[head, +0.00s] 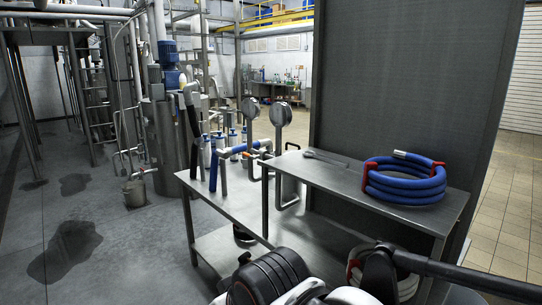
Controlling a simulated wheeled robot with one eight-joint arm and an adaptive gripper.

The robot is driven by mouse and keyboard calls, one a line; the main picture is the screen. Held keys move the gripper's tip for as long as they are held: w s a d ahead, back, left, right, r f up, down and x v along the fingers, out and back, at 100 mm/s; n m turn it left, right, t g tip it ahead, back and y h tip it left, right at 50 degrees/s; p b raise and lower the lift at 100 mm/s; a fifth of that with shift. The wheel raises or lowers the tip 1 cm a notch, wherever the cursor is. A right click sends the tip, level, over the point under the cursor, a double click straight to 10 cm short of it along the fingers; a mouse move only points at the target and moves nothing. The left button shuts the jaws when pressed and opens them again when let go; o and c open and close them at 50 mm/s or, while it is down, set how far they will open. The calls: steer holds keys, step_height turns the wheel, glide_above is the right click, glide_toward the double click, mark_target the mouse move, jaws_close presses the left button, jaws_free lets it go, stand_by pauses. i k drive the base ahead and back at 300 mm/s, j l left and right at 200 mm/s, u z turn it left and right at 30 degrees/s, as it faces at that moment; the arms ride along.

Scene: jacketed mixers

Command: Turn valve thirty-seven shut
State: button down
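No number thirty-seven is readable, so I cannot tell which valve it is. A pipe assembly with blue-covered parts (238,150) stands at the steel table in the middle. A blue lever-like handle (213,172) hangs down on its left. A long black-gripped lever (193,118) stands nearly upright left of it. Two round gauge-like heads (281,114) rise behind the pipes. Black and white parts of my own arm fill the bottom edge. I cannot make out my gripper's fingers in this view.
A coiled blue hose (404,183) lies on the raised steel shelf (330,178). A tall dark panel (410,75) stands behind it. The wet grey floor (110,255) at left is open.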

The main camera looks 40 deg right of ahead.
mark_target(247, 155)
steer(key=i+l+z, duration=0.2)
steer(key=i+z, duration=0.7)
steer(key=i, duration=0.05)
